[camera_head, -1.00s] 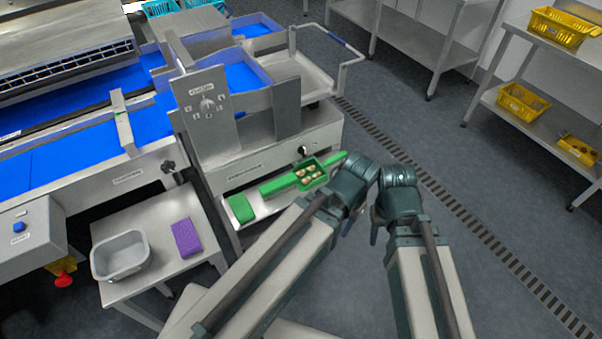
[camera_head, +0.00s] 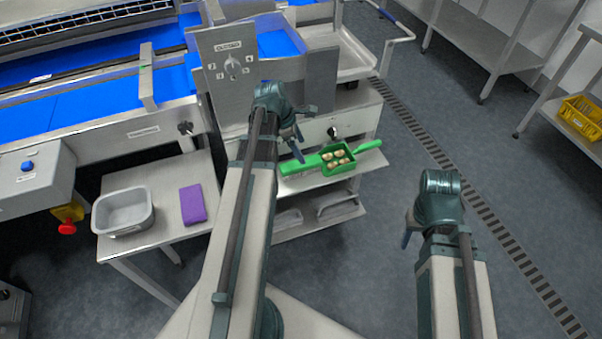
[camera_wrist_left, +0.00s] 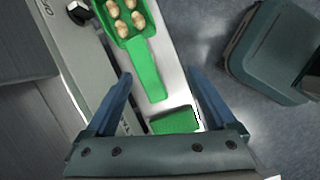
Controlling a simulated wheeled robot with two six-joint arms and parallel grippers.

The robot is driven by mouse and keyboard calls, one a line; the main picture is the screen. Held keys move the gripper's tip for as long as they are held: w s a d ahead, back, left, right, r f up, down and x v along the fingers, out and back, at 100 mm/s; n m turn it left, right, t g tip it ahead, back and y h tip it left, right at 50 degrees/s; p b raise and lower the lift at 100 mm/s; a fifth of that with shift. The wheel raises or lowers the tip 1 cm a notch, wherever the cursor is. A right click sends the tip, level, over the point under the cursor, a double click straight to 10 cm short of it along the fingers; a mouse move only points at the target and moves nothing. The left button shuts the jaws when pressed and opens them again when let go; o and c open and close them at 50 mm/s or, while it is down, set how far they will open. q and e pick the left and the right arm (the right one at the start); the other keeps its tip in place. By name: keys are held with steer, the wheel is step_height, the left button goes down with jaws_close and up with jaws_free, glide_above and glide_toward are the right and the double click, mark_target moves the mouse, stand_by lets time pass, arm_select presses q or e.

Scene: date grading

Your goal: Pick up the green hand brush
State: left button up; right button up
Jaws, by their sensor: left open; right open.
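A long green piece, seemingly the green hand brush (camera_head: 301,165), lies on a steel shelf (camera_head: 372,160). It also shows in the left wrist view (camera_wrist_left: 150,72), its far end close against a green scoop (camera_head: 339,160) holding several dates. I cannot tell whether they touch. A textured green block (camera_wrist_left: 175,122) lies beyond its near end; my left arm hides it in the head view. My left gripper (camera_head: 296,130) is open above the shelf, its fingers (camera_wrist_left: 160,74) either side of the green piece, apart from it. My right gripper (camera_head: 409,228) is open and empty over the floor at right.
A grey tub (camera_head: 106,222) and a purple pad (camera_head: 193,205) stand on a small steel table at left. A steel dial panel (camera_head: 218,88) rises behind my left gripper. The floor (camera_head: 345,275) is clear between my arms.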

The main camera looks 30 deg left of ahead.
mark_target(299, 163)
arm_select(q)
steer(key=a+n+t, duration=0.1)
steer(key=a+n, duration=0.3)
steer(key=a, duration=0.1)
steer(key=b+x, duration=0.8)
steer(key=shift+f, duration=0.45)
steer(key=shift+d+f, duration=0.15)
steer(key=shift+d, duration=0.05)
steer(key=shift+w+b, duration=0.1)
steer(key=shift+b, duration=0.25)
steer(key=b+x, duration=0.4)
steer(key=shift+a+f, duration=0.2)
steer(key=shift+f, duration=0.2)
steer(key=shift+d+f+b, duration=0.15)
steer(key=shift+f+b, duration=0.15)
steer(key=shift+b, duration=0.15)
steer(key=shift+r, duration=0.1)
jaws_close()
